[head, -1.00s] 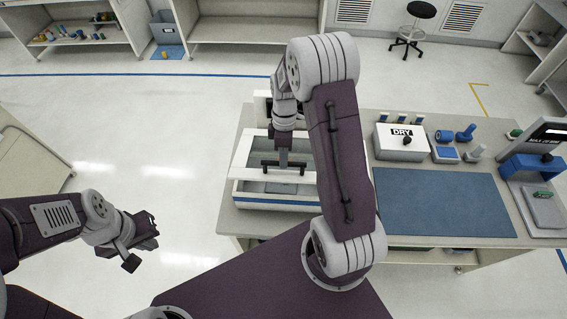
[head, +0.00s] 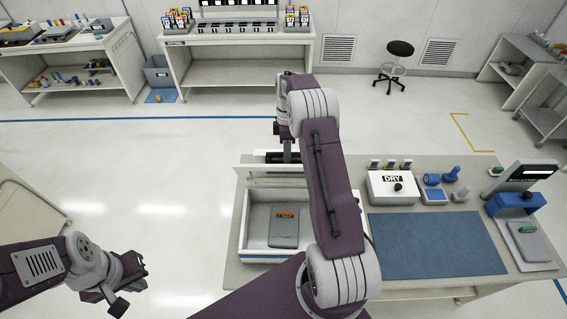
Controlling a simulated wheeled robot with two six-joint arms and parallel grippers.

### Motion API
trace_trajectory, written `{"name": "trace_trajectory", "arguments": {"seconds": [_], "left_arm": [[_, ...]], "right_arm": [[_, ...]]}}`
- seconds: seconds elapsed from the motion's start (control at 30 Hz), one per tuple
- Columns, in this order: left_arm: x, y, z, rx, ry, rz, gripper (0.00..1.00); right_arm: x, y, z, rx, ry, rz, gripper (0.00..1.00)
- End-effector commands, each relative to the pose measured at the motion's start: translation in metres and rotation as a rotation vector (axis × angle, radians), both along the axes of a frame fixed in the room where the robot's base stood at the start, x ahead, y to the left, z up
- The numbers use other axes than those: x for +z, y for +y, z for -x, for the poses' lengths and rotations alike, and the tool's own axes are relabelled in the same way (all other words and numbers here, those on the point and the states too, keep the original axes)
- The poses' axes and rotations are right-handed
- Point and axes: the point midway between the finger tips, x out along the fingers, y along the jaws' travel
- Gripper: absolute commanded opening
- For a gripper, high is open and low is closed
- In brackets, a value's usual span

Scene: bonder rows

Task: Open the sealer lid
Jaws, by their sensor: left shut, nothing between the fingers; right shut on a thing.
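The sealer is a white box with a blue stripe (head: 262,256) at the left end of the bench. Its lid (head: 262,175) stands raised at the back, and the tray below is open to view. A grey pouch with an orange label (head: 285,232) lies inside. My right gripper (head: 288,158) is at the top of the raised lid, shut on what appears to be its dark handle bar; my arm partly hides the fingers and the sealer's right side. My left gripper (head: 138,268) is shut and empty, over the floor left of the bench.
On the bench are a blue mat (head: 430,245), a white box marked DRY (head: 391,188), blue tools (head: 432,181) and a scale-like device with a screen (head: 515,205). A stool (head: 397,58) stands further back.

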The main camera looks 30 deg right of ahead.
Motion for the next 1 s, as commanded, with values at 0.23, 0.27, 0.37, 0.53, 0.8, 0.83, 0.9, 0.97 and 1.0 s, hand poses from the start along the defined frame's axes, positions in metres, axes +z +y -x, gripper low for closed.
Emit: {"name": "trace_trajectory", "arguments": {"seconds": [0.23, 0.27, 0.37, 0.53, 0.8, 0.83, 0.9, 0.97, 1.0], "left_arm": [[0.007, 0.0, 0.0, 0.0, 0.0, 0.0, 0.0], [0.007, 0.0, 0.0, 0.0, 0.0, 0.0, 0.0], [0.008, 0.0, 0.0, 0.0, 0.0, 0.0, 0.0], [0.008, 0.0, 0.0, 0.0, 0.0, 0.0, 0.0], [0.008, 0.0, 0.0, 0.0, 0.0, 0.0, 0.0], [0.008, 0.0, 0.0, 0.0, 0.0, 0.0, 0.0], [0.008, 0.0, 0.0, 0.0, 0.0, 0.0, 0.0], [0.008, 0.0, 0.0, 0.0, 0.0, 0.0, 0.0], [0.008, 0.0, 0.0, 0.0, 0.0, 0.0, 0.0]], "right_arm": [[-0.001, -0.011, -0.013, -0.001, 0.002, 0.0, 0.0], [-0.001, -0.011, -0.013, -0.001, 0.003, -0.001, 0.0], [-0.001, -0.013, -0.015, -0.001, 0.004, -0.001, 0.0], [-0.001, -0.013, -0.016, 0.0, 0.005, -0.002, 0.0], [-0.001, -0.013, -0.015, 0.0, 0.006, -0.003, 0.22], [-0.001, -0.012, -0.015, 0.0, 0.006, -0.003, 0.3], [-0.001, -0.012, -0.015, 0.0, 0.006, -0.003, 0.38], [0.0, -0.012, -0.015, 0.0, 0.006, -0.003, 0.38], [0.0, -0.012, -0.016, 0.0, 0.005, -0.003, 0.38]]}}
